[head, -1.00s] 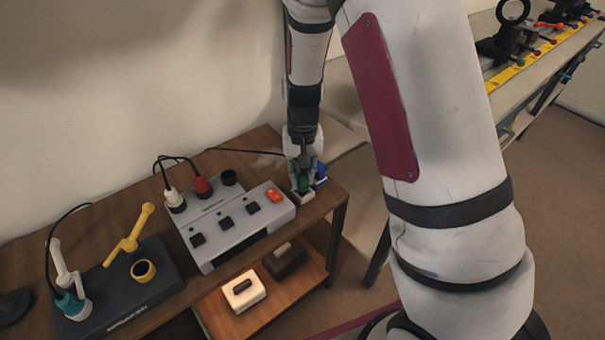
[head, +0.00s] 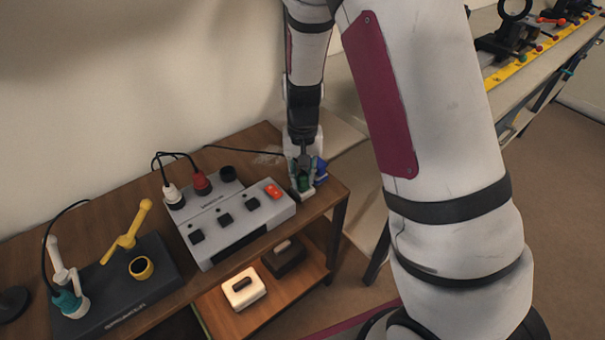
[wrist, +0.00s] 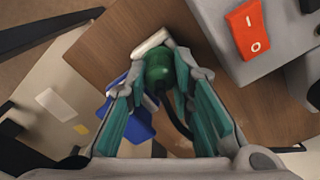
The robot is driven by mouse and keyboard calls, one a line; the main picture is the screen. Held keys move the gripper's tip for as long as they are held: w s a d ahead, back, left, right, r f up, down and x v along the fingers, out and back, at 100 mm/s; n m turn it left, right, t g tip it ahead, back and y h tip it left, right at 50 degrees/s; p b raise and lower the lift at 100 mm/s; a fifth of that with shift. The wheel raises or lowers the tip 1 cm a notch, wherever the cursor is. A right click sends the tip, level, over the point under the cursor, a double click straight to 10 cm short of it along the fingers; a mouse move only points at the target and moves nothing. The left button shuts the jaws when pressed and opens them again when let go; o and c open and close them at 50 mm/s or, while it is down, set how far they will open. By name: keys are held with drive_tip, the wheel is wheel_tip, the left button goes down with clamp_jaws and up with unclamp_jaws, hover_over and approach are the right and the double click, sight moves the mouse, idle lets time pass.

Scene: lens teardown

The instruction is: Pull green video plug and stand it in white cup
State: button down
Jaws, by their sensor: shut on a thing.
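The green plug (wrist: 158,70) is between the teal-padded fingers of my gripper (wrist: 160,82), which is shut on it. A dark cable runs from the plug in the wrist view. A white piece, seemingly the white cup (head: 306,194), shows just below the fingers at the right end of the table. Its pale rim (wrist: 150,43) is right beside the plug's end in the wrist view. The plug is at the cup, but I cannot tell whether it rests on the bottom. My fingers hide most of the cup.
A grey switch box (head: 238,226) stands just left of my gripper, with a red rocker switch, a white plug (head: 172,194), a red plug (head: 201,182) and an empty black socket (head: 227,173). A blue object (head: 320,171) is close on my gripper's right, near the table edge.

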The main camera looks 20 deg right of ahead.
drive_tip(key=shift+f, duration=0.15)
drive_tip(key=c, duration=1.3)
unclamp_jaws()
